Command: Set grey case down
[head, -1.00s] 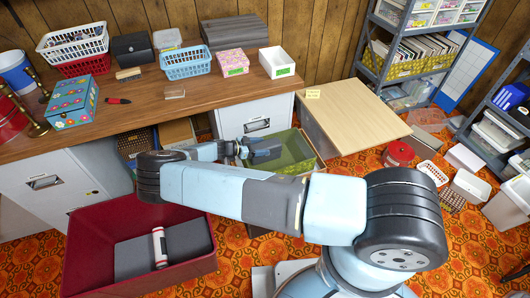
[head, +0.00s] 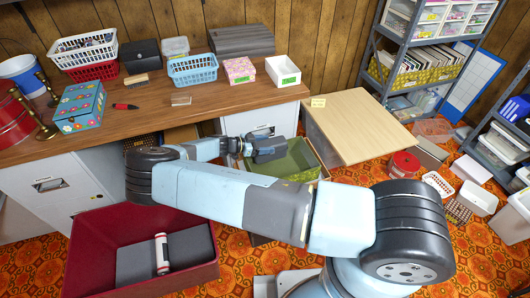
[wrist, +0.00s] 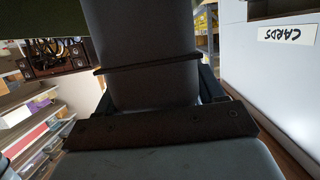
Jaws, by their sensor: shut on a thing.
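My gripper (head: 246,148) is low in front of the desk, at the left side of the green open box (head: 288,168). It is shut on a grey thing (head: 268,150), which I take to be the grey case. In the wrist view the grey case (wrist: 145,85) fills the middle, behind the dark bar of my gripper. Its far end and underside are hidden. In the head view it overlaps the green box; I cannot tell whether it touches it.
A white cabinet with a CARDS label (wrist: 287,34) is close at the right in the wrist view. A red crate (head: 85,250) holds a dark slab and a white roll. The desk (head: 150,110) carries baskets and boxes. A pale wooden top (head: 355,125) is mostly bare.

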